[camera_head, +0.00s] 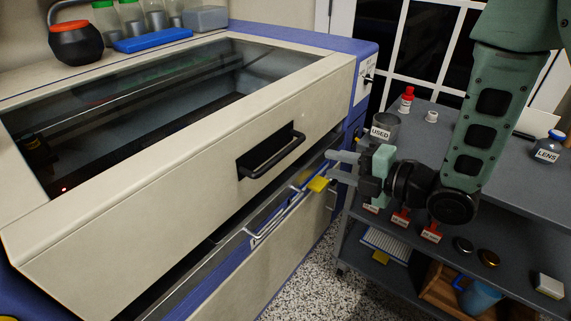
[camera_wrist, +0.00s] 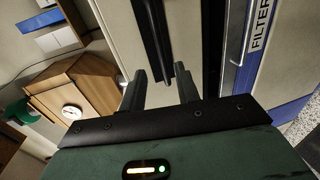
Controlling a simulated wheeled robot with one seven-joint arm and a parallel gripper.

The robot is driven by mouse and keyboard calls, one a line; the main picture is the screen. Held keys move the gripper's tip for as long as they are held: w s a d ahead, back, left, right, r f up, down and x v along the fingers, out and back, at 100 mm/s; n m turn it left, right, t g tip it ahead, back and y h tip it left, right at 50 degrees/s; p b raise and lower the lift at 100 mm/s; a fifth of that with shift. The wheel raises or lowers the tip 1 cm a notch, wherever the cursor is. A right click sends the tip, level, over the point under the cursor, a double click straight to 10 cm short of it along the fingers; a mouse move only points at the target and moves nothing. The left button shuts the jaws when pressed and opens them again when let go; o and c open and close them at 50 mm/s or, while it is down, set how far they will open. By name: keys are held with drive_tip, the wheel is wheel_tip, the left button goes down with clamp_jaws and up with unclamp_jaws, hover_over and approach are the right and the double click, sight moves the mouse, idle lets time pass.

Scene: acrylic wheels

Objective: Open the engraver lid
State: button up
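The engraver lid (camera_head: 185,195) is cream with a large dark window. It lies low over the machine, and a dark gap shows below its front panel. A black bar handle (camera_head: 272,155) is fixed to that panel near its right end. My gripper (camera_head: 331,164) is right of the handle in the head view, apart from it, with its fingers pointing left. The fingers are spread and empty. In the wrist view the handle (camera_wrist: 153,35) lies ahead, roughly in line with the gap between the fingers (camera_wrist: 160,72); the exact distance is unclear.
A grey cart (camera_head: 490,190) with jars, a cup and red-tagged items stands right, behind and below my arm. A speaker-like black pot (camera_head: 76,43), bottles and a blue case (camera_head: 153,40) sit on the machine's back ledge. Speckled floor shows between machine and cart.

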sight(288, 153)
drive_tip(key=b+x, duration=0.2)
drive_tip(key=x, duration=1.1)
drive_tip(key=shift+w+a+b, duration=0.15)
drive_tip(key=shift+a+b, duration=0.15)
drive_tip(key=shift+b, duration=0.1)
clamp_jaws()
